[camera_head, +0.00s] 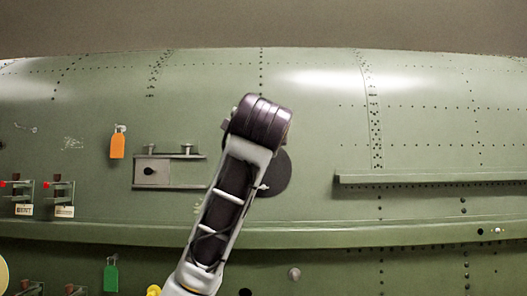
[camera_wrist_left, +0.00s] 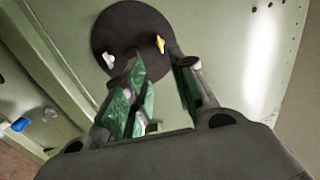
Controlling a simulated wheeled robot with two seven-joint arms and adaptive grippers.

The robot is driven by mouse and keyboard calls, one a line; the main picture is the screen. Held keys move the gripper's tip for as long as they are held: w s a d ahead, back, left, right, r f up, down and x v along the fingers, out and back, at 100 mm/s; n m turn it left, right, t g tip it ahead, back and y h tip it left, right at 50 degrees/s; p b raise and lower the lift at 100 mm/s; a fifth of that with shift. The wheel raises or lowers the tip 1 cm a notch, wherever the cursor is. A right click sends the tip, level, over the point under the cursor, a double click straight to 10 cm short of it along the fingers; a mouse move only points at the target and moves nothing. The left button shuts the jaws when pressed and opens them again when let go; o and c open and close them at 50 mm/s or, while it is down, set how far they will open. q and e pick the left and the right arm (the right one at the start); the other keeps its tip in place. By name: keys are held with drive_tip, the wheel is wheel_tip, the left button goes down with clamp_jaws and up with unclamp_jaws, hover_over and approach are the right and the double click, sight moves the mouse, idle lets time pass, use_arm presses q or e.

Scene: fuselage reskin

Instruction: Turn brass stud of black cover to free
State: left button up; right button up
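The round black cover (camera_wrist_left: 118,28) lies flat on the green skin in the left wrist view. A yellow brass stud (camera_wrist_left: 160,44) stands near its edge, and a pale stud (camera_wrist_left: 109,60) shows on its other side. My left gripper (camera_wrist_left: 154,60) is open in front of the cover, its green-padded fingers spread. The brass stud shows between the fingertips, nearer the right one; contact cannot be told. In the head view my left arm hides part of the black cover (camera_head: 280,172) and its brass stud. My right gripper is not in view.
A grey bracket (camera_head: 152,172) is left of the cover in the head view. An orange tag (camera_head: 117,145), a green tag (camera_head: 111,278) and red-tipped switches (camera_head: 55,185) are further left. A ledge (camera_head: 430,178) juts out at right.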

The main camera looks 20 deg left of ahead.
use_arm(q)
drive_tip(key=p+x, duration=0.4)
drive_tip(key=x, duration=0.9)
drive_tip(key=shift+w+p, duration=0.3)
drive_tip(key=shift+w, duration=0.05)
drive_tip(key=shift+a, duration=0.1)
clamp_jaws()
